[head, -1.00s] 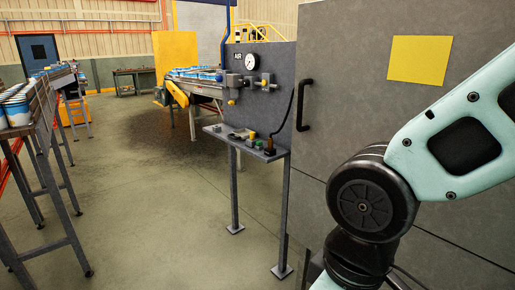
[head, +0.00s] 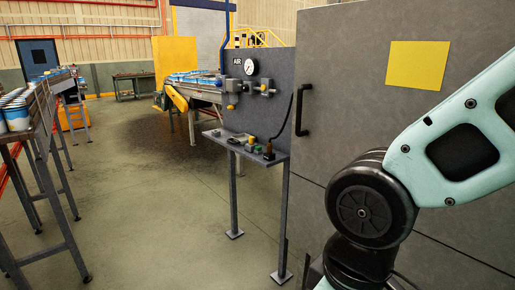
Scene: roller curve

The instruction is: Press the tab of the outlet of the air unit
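The air unit (head: 245,87) is mounted on a grey upright panel marked AIR, left of the large grey cabinet. It has a round white gauge (head: 249,67), grey pipe fittings and a small yellow part (head: 231,107) low on its left. Its outlet looks to be at the right end of the fittings (head: 268,92), but the tab is too small to make out. My arm fills the right side of the view, well apart from the unit. My gripper is out of view.
A narrow shelf (head: 222,139) with small parts juts out below the unit on two legs. The cabinet (head: 345,70) with a black handle (head: 303,110) stands right. A conveyor with cans (head: 30,130) runs along the left. The floor (head: 150,200) between is clear.

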